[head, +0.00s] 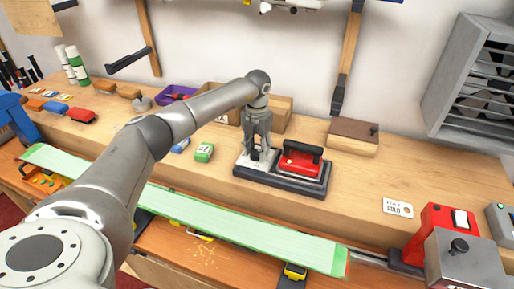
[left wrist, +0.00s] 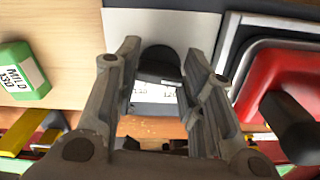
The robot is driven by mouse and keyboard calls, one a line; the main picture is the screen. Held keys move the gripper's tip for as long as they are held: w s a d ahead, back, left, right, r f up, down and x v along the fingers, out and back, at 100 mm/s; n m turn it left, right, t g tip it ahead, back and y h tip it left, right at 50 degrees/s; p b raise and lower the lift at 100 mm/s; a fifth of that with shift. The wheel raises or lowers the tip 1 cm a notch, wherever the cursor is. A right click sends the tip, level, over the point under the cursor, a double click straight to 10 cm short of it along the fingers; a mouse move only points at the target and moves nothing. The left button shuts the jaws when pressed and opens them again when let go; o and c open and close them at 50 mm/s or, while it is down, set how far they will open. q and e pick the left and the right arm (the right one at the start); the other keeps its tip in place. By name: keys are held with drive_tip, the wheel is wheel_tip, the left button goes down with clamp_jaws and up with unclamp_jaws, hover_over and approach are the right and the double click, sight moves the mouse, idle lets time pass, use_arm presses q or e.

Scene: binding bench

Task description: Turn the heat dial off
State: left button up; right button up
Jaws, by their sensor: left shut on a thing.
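The heat dial is a round black knob (left wrist: 160,62) on the pale plate (head: 241,166) of the iron's station, at mid-bench in the head view. In the left wrist view it sits between my fingers, with small printed numbers beside it, too small to read surely. My left gripper (head: 257,146) points down over the plate and is shut on the dial. The red iron (head: 300,162) with a black handle rests on the station's dark tray to the right of the dial, and shows in the left wrist view (left wrist: 262,76). My right gripper is not in view.
A green wax block (head: 204,153) lies left of the station. A green ski (head: 200,209) runs along the front. A brown block (head: 353,135) and cardboard box (head: 280,115) stand behind. A red device (head: 435,229) stands at the right; bench between is mostly clear.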

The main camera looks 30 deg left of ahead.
use_arm(q)
drive_tip(key=o, duration=1)
drive_tip(key=shift+r, duration=0.1)
wheel_tip(320, 180, up, 12)
drive_tip(key=shift+f, duration=0.1)
idle(0.4)
